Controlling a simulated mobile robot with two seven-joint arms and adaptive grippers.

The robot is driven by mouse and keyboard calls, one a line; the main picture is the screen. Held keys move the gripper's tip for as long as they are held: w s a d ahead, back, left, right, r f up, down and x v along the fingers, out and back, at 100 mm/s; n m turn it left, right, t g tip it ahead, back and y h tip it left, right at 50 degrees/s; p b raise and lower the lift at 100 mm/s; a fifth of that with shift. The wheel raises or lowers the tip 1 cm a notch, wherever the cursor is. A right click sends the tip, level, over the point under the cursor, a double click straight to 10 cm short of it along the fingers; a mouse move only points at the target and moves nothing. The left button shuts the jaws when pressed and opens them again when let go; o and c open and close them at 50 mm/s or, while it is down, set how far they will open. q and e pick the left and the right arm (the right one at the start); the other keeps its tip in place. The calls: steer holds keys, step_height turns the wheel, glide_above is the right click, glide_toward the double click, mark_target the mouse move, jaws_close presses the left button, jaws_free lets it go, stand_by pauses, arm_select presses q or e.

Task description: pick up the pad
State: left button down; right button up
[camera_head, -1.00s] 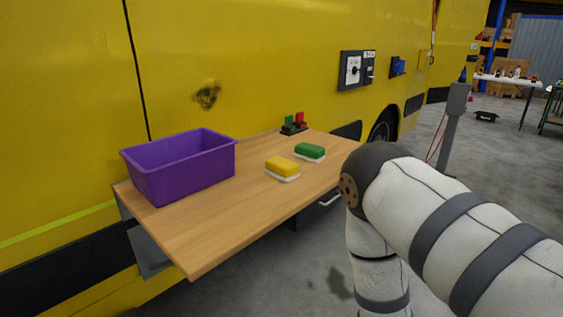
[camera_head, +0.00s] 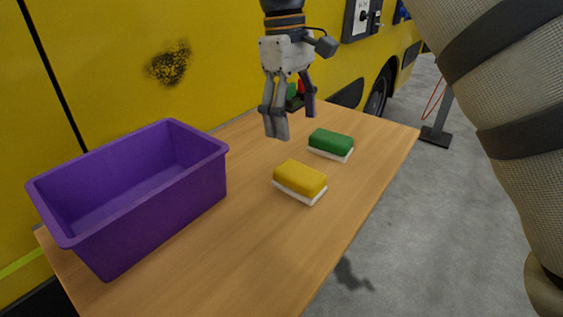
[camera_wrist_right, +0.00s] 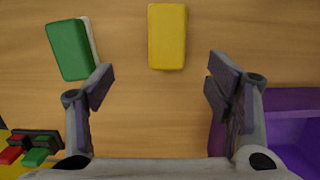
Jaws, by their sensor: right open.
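Two pads lie on the wooden table. The yellow pad (camera_head: 300,178) with a white underside is nearer; the green pad (camera_head: 331,143), also white below, lies behind and to its right. My right gripper (camera_head: 292,122) is open and empty, pointing down above the table behind the pads. In the right wrist view, the yellow pad (camera_wrist_right: 167,36) is at the top middle, beyond and roughly between the open fingertips (camera_wrist_right: 158,84). The green pad (camera_wrist_right: 69,49) is at the upper left, just beyond the left finger. My left gripper is out of view.
A purple open bin (camera_head: 145,205) stands at the left of the table (camera_head: 230,255). Small red and green parts in a dark holder (camera_wrist_right: 34,145) sit behind the gripper. The yellow vehicle wall (camera_head: 90,65) borders the table's back. The table's front is clear.

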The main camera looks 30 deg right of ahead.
mark_target(300, 171)
steer(key=s+f, duration=0.1)
steer(key=f, duration=0.2)
steer(key=s+f, duration=0.1)
steer(key=f, duration=0.6)
steer(key=shift+s+a+f+p, duration=0.1)
steer(key=shift+s+p, duration=0.25)
steer(key=shift+s, duration=0.05)
steer(key=shift+f, duration=0.25)
steer(key=c, duration=1.3)
